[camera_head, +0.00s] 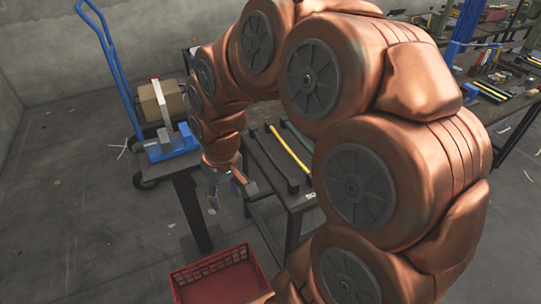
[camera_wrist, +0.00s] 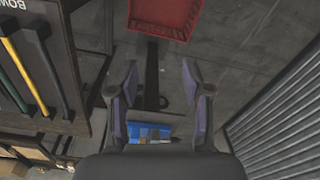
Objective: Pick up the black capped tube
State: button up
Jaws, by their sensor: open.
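The black capped tube (camera_head: 280,158) lies on a dark table (camera_head: 299,203) to the right of my gripper in the head view. It is beside a yellow tube (camera_head: 289,150) and a green tube (camera_head: 300,141), and is the nearest of the three to my gripper. In the wrist view the black tube (camera_wrist: 48,68) lies at the left, next to the yellow tube (camera_wrist: 23,76) and the green tube (camera_wrist: 12,88). My gripper (camera_head: 226,195) hangs beside the table, apart from the tubes. Its fingers (camera_wrist: 158,68) are spread and empty.
A red crate (camera_head: 219,279) stands at the bottom in the head view and at the top in the wrist view (camera_wrist: 164,32). A blue-handled trolley with a box (camera_head: 161,101) is at the left. A tool bench (camera_head: 505,90) is at the right. Open floor lies left.

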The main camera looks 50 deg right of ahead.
jog(key=w+d+f+m+t, duration=0.1)
jog(key=w+d+f+t, duration=0.15)
jog(key=w+d, duration=0.55)
jog(key=m+t+h, duration=0.1)
jog(key=m+h, duration=0.1)
send_near(272, 153)
jog(key=f, duration=0.1)
jog(key=d+f, duration=0.1)
jog(key=shift+w+d+f, duration=0.1)
jog(key=shift+w+f, duration=0.25)
jog(key=shift+p+x, duration=0.45)
jog(key=shift+x, duration=0.9)
jog(key=shift+w+a+f+p, duration=0.1)
jog(key=shift+w+f+p, duration=0.25)
jog(key=shift+f+p, duration=0.25)
jog(key=shift+w+a+f+p, duration=0.15)
jog(key=shift+w+f+p, duration=0.2)
jog(key=shift+f, duration=0.4)
jog(key=shift+p+x, duration=0.3)
jog(key=shift+x, duration=0.85)
grip_shut()
